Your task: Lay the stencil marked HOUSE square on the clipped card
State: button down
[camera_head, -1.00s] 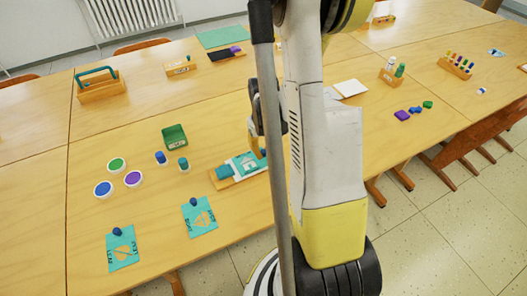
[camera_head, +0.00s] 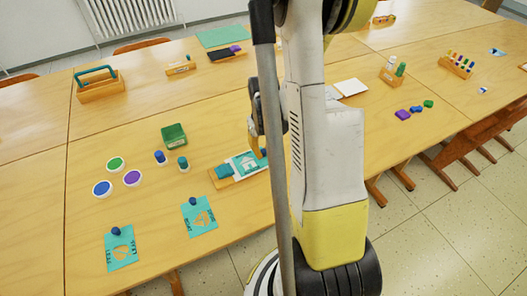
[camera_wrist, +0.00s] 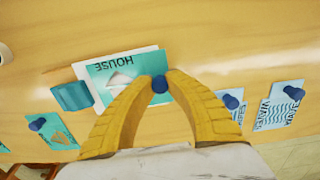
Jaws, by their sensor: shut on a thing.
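The HOUSE stencil (camera_wrist: 112,72) is a teal sheet with a house-shaped cut-out and a dark blue knob. My gripper (camera_wrist: 160,84) is shut on this knob. The stencil lies over the white card (camera_wrist: 146,49), whose edge shows beyond the lettered side, slightly out of line with the stencil. Whether the stencil touches the card is hard to tell. A blue-teal clip (camera_wrist: 72,96) sits at the card's left end. In the head view the stencil (camera_head: 246,164) and the wooden clipboard (camera_head: 224,183) show left of my arm, which hides part of them.
A LEAF stencil (camera_head: 122,256) and another knobbed stencil (camera_head: 200,221) lie at the front left. A WAVES stencil (camera_wrist: 278,120) lies right in the wrist view. Several paint pots, including a purple one (camera_head: 132,178), and a green box (camera_head: 174,133) stand nearby.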

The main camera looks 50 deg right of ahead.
dwell(0.3)
jog(key=c, duration=1.4)
grip_release()
jog(key=shift+o, duration=0.2)
jog(key=o, duration=0.3)
jog(key=shift+r+p, duration=2.2)
jog(key=shift+r, duration=0.85)
